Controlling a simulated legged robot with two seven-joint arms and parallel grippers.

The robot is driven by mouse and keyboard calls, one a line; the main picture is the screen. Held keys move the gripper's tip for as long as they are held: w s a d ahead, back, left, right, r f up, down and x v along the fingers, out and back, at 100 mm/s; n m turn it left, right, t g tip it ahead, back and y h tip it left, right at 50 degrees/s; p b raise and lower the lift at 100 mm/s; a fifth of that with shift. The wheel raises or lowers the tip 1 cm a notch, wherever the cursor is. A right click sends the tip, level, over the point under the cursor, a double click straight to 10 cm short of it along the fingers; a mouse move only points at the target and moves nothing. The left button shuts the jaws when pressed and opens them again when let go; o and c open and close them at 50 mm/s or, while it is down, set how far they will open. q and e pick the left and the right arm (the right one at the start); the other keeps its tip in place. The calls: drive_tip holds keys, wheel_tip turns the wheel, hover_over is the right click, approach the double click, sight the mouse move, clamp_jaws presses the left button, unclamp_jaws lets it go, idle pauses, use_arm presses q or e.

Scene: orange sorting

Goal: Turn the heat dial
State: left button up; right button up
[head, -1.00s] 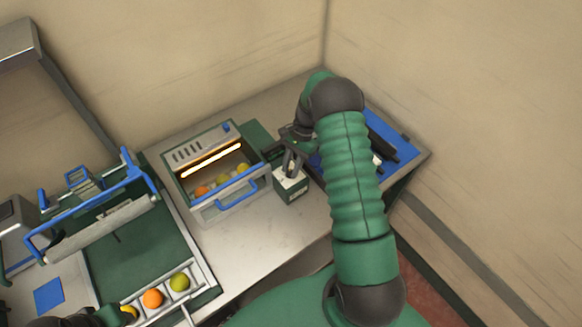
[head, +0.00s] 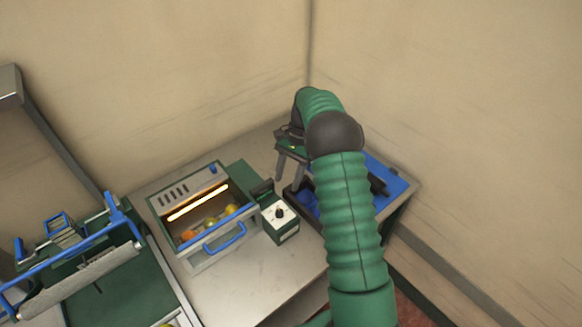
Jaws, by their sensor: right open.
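The heat dial (head: 280,213) is a small black knob on the pale top of a green control box (head: 286,232). The box stands on the bench just right of the heater. My right gripper (head: 291,178) is open and empty, above and behind the dial, apart from it. Its two grey fingers point down. The heater (head: 166,207) is a grey and green case with a glowing bar, a blue handle and several fruits inside. My left gripper is not in view.
A blue tray (head: 396,186) with dark parts lies right of the box, partly hidden by my right arm. A green conveyor with a blue frame (head: 126,212) stands at left. The bench front (head: 245,285) is clear.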

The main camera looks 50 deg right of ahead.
drive_tip(key=v, duration=0.5)
drive_tip(key=shift+d+r, duration=0.15)
drive_tip(key=shift+r, duration=0.1)
